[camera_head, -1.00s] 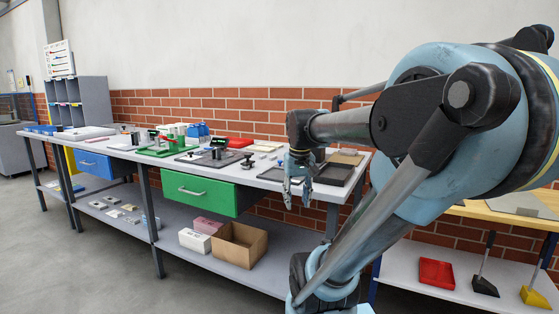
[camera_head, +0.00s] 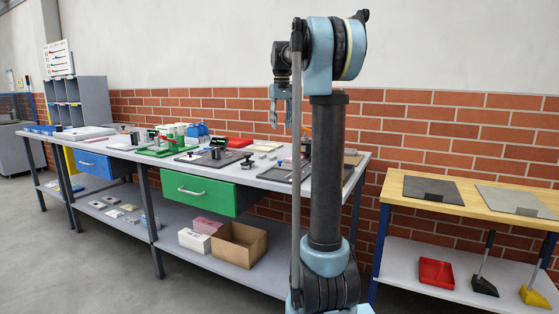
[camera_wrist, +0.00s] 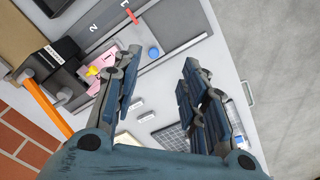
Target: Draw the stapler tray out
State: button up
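Two drawers hang under the long grey workbench: a green drawer (camera_head: 207,194) with a pale bar handle (camera_head: 191,191), and a blue drawer (camera_head: 100,164) further left. Both look closed. No label shows which is the stapler tray, and their insides are hidden. My gripper (camera_head: 280,122) points down above the bench's right part, well above its top and apart from both drawers. In the wrist view my gripper (camera_wrist: 163,60) has its fingers spread with nothing between them. A silver handle (camera_wrist: 247,92) shows past the bench edge at right there.
The workbench top (camera_head: 270,175) carries dark trays, a green fixture (camera_head: 165,146) and a red tray (camera_head: 240,142). A cardboard box (camera_head: 238,245) stands on the lower shelf. A wooden table (camera_head: 470,203) stands at right. The floor (camera_head: 90,265) in front is clear.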

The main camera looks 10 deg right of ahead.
jog(key=w, duration=0.4)
notch_tip(320, 180, down, 16)
jog(key=shift+f, duration=0.2)
dwell(0.5)
grip_shut()
